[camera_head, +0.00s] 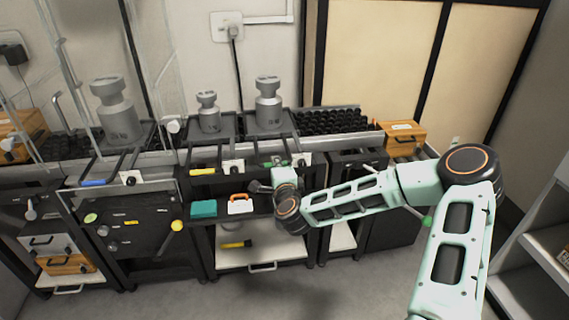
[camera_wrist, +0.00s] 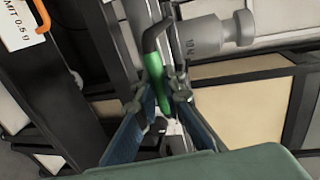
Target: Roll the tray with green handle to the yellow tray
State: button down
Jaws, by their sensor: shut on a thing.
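The tray with green handle (camera_head: 270,132) sits on the roller track and carries a grey weight (camera_head: 268,106). Its green handle (camera_wrist: 155,76) shows in the wrist view, between my fingers. My gripper (camera_wrist: 160,98) is shut on this handle; in the head view my gripper (camera_head: 274,168) is at the front of the tray, and the handle is mostly hidden by it. The tray with the yellow handle (camera_head: 203,171) is directly to the left and carries a smaller grey weight (camera_head: 208,113). The two trays look close together; I cannot tell whether they touch.
A third tray with a blue handle (camera_head: 93,182) and a large weight (camera_head: 115,110) stands further left. Bare rollers (camera_head: 332,121) lie to the right, ending near a wooden box (camera_head: 403,134). Teal (camera_head: 204,208) and orange-handled (camera_head: 240,204) items sit below.

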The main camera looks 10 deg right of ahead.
dwell(0.3)
jog(key=c, duration=2)
grip_release()
jog(key=v, duration=1.2)
